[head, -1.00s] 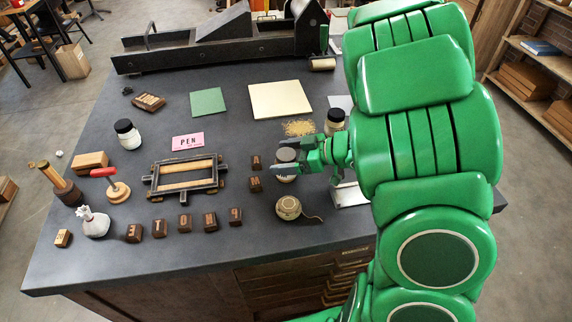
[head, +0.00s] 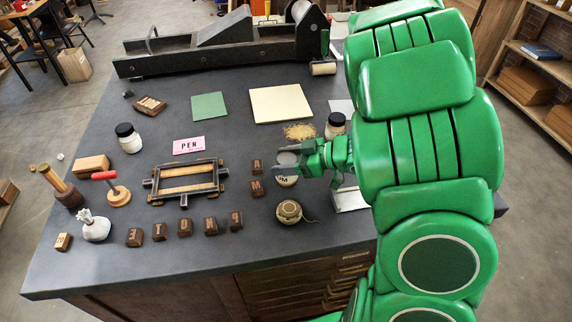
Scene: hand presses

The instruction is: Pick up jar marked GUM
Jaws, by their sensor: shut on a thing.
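The jar marked GUM (head: 285,181) stands at the right of the dark worktable, with a greyish lid and a pale label. Only the end of its lettering, which looks like "UM", is readable. My gripper (head: 281,159) reaches in from the right and is shut on this jar, with its fingers across the upper part. The fingers hide part of the jar. I cannot tell any gap between the jar and the table.
A ball of twine (head: 289,211) lies just in front of the jar. Two wooden type blocks (head: 257,188) stand close on its left. Another jar (head: 335,125) is behind my gripper, and a dark-lidded jar (head: 128,138) stands at the left. A metal frame (head: 187,181) lies mid-table.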

